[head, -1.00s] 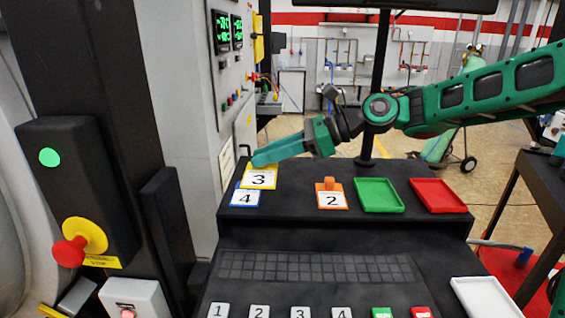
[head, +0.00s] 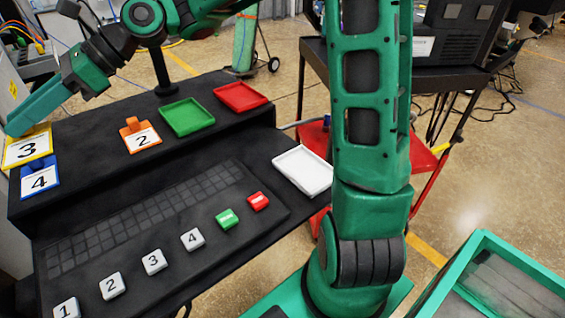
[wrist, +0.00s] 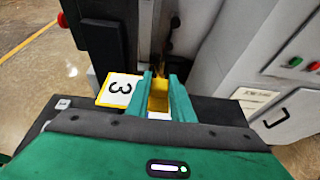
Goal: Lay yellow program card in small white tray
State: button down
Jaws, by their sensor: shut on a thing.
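The yellow program card (head: 27,148), marked 3, is at the far left of the black desk's raised shelf. My gripper (head: 14,128) is shut on the card's yellow grip, which shows between the fingers in the wrist view (wrist: 158,96). The card's numbered face (wrist: 119,90) sticks out to the left of the fingers there. I cannot tell whether the card touches the shelf. The small white tray (head: 303,170) is empty and sits at the right end of the desk's lower level, well to the right of my gripper.
A blue card marked 4 (head: 40,180) lies just in front of the yellow card. An orange card marked 2 (head: 142,139), a green tray (head: 188,117) and a red tray (head: 241,96) stand along the shelf. Numbered keys (head: 154,262) line the lower front.

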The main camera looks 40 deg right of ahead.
aim_at(305, 166)
jog(key=z, duration=0.6)
jog(key=k, duration=1.1)
